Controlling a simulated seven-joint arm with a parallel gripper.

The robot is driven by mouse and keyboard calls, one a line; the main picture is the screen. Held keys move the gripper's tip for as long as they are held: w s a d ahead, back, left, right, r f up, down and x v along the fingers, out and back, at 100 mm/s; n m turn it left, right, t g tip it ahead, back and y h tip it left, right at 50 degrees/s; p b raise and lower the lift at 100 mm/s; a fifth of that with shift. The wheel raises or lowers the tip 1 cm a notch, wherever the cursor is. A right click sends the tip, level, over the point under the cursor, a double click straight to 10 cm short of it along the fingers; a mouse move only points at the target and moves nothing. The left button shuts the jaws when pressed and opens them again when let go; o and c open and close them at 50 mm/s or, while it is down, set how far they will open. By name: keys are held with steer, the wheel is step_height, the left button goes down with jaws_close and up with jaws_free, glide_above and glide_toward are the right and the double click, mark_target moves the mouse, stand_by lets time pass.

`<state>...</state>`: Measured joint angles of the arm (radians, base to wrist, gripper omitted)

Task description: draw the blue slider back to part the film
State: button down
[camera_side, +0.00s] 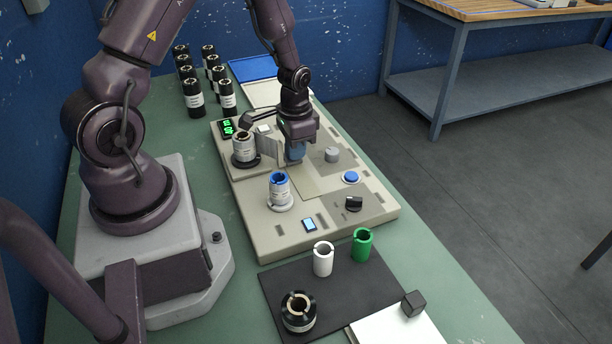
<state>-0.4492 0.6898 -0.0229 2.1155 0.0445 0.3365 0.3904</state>
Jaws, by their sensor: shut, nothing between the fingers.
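My gripper (295,152) points down over the middle of the beige wrapper machine (375,212). It is shut, with nothing seen held between its fingers. A blue part (295,150) shows right at the fingers; I cannot tell whether it is the slider or whether the fingers touch it. A second roll with a blue core (279,191) stands nearer the camera. Whether the film is parted is hidden by the gripper.
The machine carries a grey knob (331,155), a blue button (351,177), a black dial (353,203) and a lit display (228,127). Black rolls (194,100) stand behind. White (323,259) and green (362,245) cores and a black roll (298,312) stand on the dark mat (268,284).

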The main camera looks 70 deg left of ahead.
steer(key=shift+d, duration=0.5)
step_height(320, 180, up, 8)
stand_by(0.8)
steer(key=s+d+r+t, duration=0.2)
steer(key=s+d+r, duration=0.3)
steer(key=r, duration=0.5)
steer(key=s+d+r+t, duration=0.3)
steer(key=s+d+r, duration=0.3)
steer(key=r, duration=0.5)
steer(key=shift+d+t, duration=0.3)
steer(key=shift+d, duration=0.65)
